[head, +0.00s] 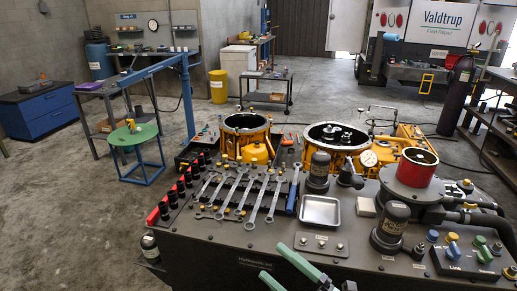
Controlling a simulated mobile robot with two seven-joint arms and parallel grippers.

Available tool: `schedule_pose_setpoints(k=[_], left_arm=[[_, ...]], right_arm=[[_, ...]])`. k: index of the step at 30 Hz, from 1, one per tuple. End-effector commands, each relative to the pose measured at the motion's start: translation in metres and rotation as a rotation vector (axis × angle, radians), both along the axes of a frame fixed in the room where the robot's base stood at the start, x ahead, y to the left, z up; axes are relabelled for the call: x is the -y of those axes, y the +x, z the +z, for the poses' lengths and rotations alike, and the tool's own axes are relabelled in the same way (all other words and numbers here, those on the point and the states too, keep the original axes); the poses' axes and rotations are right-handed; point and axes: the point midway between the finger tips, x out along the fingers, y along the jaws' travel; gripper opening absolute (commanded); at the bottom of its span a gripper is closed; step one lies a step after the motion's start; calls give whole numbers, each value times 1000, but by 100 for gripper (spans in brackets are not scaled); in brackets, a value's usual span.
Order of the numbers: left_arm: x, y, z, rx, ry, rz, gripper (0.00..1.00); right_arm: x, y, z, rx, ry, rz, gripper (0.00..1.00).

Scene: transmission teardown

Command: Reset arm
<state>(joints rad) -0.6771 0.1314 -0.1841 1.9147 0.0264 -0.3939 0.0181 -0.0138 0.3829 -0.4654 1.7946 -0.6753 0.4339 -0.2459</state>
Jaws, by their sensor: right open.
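My right gripper (271,262) shows at the bottom middle of the head view as two green fingers, spread apart and with nothing between them. It is over the front edge of the dark workbench (210,238), in front of the row of wrenches. The rest of the right arm is mostly cut off by the bottom edge. My left gripper does not show.
Wrenches (232,195), a silver tray (320,210) and dark cylinders (391,222) crowd the bench. Yellow housings (247,135) stand behind, and a red cylinder (417,168) at right. A green-topped stool (133,134) stands left; the floor (60,210) there is clear.

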Motion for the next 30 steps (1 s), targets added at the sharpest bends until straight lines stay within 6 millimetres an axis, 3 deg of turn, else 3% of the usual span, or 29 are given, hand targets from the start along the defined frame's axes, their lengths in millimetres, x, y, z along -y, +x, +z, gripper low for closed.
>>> schedule_pose_setpoints(k=[5,9,12,15,18,30], left_arm=[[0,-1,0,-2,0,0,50],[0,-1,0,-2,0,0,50],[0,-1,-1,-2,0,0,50],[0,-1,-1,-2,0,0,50],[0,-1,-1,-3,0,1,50],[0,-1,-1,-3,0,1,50]], right_arm=[[60,-9,-90,-571,321,-324,100],[100,-56,-173,-990,527,-556,100],[115,-96,-217,-1216,629,-680,100],[122,-130,-243,-1371,698,-764,100],[125,-146,-254,-1440,730,-802,100],[125,-146,-254,-1440,730,-802,100]])
